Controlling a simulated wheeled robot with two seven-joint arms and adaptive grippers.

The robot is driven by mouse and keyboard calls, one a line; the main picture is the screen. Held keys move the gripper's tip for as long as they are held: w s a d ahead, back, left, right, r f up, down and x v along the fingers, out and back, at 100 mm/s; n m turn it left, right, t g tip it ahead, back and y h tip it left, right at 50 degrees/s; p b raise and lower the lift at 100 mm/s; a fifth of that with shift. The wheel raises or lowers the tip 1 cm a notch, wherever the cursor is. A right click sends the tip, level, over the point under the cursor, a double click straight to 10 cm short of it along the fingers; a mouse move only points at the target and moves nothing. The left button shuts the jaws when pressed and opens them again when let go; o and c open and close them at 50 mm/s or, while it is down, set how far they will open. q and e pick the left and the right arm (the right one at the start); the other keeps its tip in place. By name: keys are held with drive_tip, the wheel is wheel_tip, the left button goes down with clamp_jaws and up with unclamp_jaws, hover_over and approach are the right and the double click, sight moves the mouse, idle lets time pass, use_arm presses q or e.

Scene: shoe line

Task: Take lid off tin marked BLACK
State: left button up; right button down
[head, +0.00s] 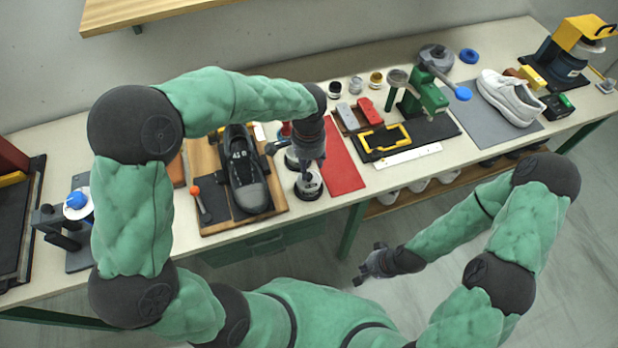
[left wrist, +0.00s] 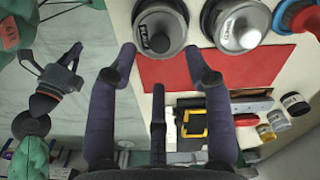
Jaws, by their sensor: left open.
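A round tin with a silver-grey lid and a small dark label stands near the table's front edge, in the head view (head: 309,188) and at the top of the left wrist view (left wrist: 160,18). The label's lettering is too small to read surely. A second silver-lidded tin with a pale label (left wrist: 240,22) stands beside it. My left gripper (head: 308,168) is open and empty above the near tin, fingers pointing down and spread; they also show in the left wrist view (left wrist: 160,62). My right gripper (head: 369,264) hangs empty in front of the table, its fingers apart.
A red mat (head: 342,160) lies right of the tins. A black shoe (head: 244,168) on a wooden board (head: 208,222) is close on the left. Small jars (head: 356,84) stand at the back.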

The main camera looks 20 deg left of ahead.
sight(309, 175)
use_arm(q)
wheel_tip(309, 175, down, 5)
drive_tip(key=shift+f+b, duration=0.1)
drive_tip(key=shift+b, duration=0.65)
drive_tip(key=c, duration=1)
